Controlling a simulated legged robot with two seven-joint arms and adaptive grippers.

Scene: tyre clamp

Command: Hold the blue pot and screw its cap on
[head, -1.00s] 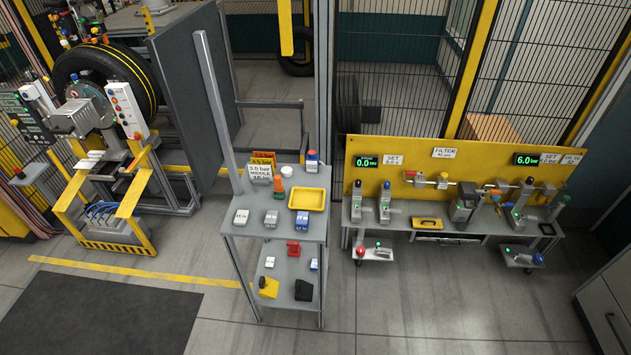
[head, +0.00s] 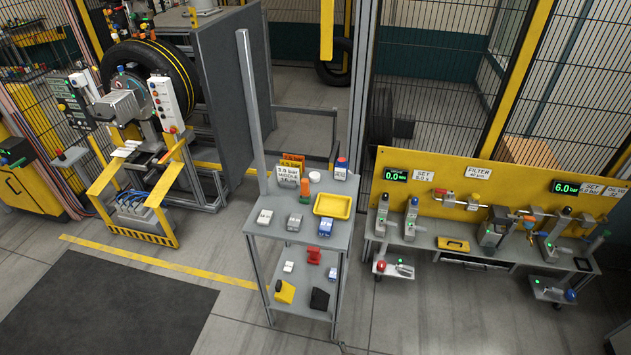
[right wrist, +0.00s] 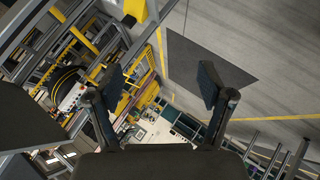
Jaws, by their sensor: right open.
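A small pot with blue and white on it, and what looks like red near its top, (head: 341,169) stands at the back right of the grey stand's upper shelf (head: 330,236). It is too small to make out well. A white round piece (head: 314,177), perhaps the cap, lies to its left, apart from it. My right gripper (right wrist: 162,88) shows in the right wrist view with its two fingers wide apart and nothing between them. Neither gripper shows in the head view. The left gripper is in no view.
A yellow tray (head: 333,205), an orange bottle (head: 305,187) and several small boxes share the shelf. A grey post (head: 252,110) rises at its left rear. A bench with a yellow panel (head: 470,180) stands right, a tyre machine (head: 150,95) left. A dark mat (head: 110,300) lies on open floor.

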